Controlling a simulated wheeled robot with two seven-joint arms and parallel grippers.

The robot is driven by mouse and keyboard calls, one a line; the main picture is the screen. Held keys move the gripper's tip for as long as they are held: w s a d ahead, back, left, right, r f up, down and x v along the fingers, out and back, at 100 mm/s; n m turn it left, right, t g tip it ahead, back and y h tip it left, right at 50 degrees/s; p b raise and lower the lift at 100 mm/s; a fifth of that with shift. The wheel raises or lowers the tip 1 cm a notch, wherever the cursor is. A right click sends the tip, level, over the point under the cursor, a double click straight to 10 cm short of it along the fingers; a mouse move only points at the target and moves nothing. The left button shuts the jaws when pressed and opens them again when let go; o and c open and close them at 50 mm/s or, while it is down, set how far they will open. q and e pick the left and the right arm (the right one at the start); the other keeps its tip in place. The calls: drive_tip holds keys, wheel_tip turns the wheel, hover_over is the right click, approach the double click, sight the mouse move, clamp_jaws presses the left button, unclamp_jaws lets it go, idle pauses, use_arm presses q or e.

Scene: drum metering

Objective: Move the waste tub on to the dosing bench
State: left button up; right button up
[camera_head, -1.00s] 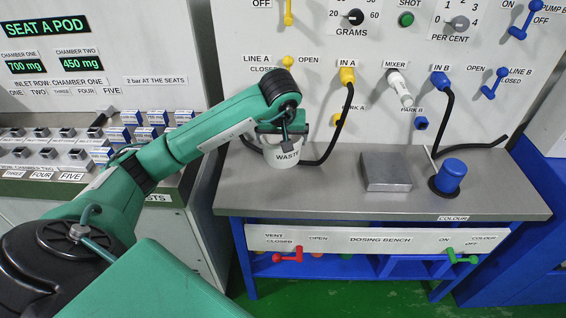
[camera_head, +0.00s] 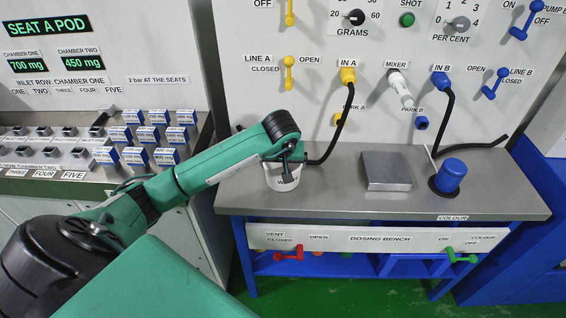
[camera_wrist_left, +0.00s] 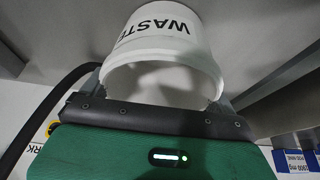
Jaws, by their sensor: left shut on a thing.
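The white waste tub (camera_head: 272,182) is at the left part of the dosing bench's grey top (camera_head: 325,205). I cannot tell whether its base touches the top. My left gripper (camera_head: 288,172) is shut on the tub and partly covers its front in the head view. In the left wrist view the tub (camera_wrist_left: 165,38) fills the upper middle with its "WASTE" lettering, and my left gripper (camera_wrist_left: 160,92) has a finger at each side of it. My right gripper is not in view.
A grey block (camera_head: 386,170) sits right of the tub on the bench, and a blue capped cylinder (camera_head: 450,175) further right. A black hose from the yellow IN A plug (camera_head: 348,76) hangs behind the tub. The bench's front strip between tub and block is clear.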

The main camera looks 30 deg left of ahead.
use_arm(q)
drive_tip(key=shift+f, duration=0.1)
drive_tip(key=o, duration=0.7)
drive_tip(key=shift+r, duration=0.3)
drive_tip(key=v, duration=0.3)
drive_tip(key=shift+r, duration=0.25)
drive_tip(key=v, duration=0.8)
drive_tip(key=shift+s+d+b, duration=0.1)
drive_tip(key=shift+s+b, duration=0.05)
drive_tip(key=shift+b, duration=0.2)
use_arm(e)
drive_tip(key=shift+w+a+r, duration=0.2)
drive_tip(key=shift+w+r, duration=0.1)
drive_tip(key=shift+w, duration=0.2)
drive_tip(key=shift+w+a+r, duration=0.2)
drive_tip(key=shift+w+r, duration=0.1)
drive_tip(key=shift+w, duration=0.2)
